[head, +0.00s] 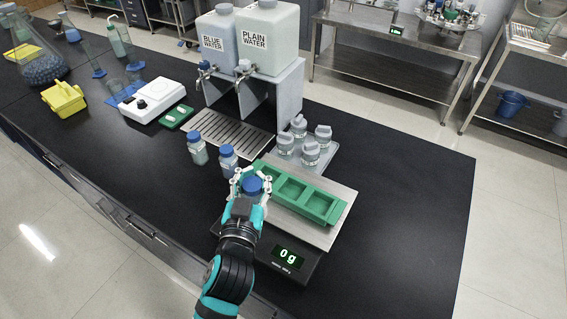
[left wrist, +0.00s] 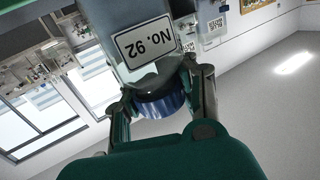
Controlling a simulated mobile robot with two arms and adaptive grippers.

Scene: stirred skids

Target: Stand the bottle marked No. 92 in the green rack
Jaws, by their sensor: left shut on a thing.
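My left gripper (head: 250,184) is shut on the blue-capped bottle (head: 252,186), at the near left side of the green rack (head: 335,214). In the left wrist view, the gripper's fingers (left wrist: 162,100) close around the blue cap (left wrist: 160,103). The bottle's label (left wrist: 145,45) reads No. 92. The rack lies on a scale plate and its visible square compartments are empty. In the head view the gripper hides most of the bottle, so I cannot tell its height over the rack. My right gripper is out of view.
The scale display (head: 287,257) reads 0 g. Two blue-capped bottles (head: 197,150) (head: 228,160) stand left of the rack. Several grey-capped bottles stand on a tray (head: 328,158) behind it. Two water tanks (head: 267,40) stand farther back. The black bench (head: 410,190) is clear at right.

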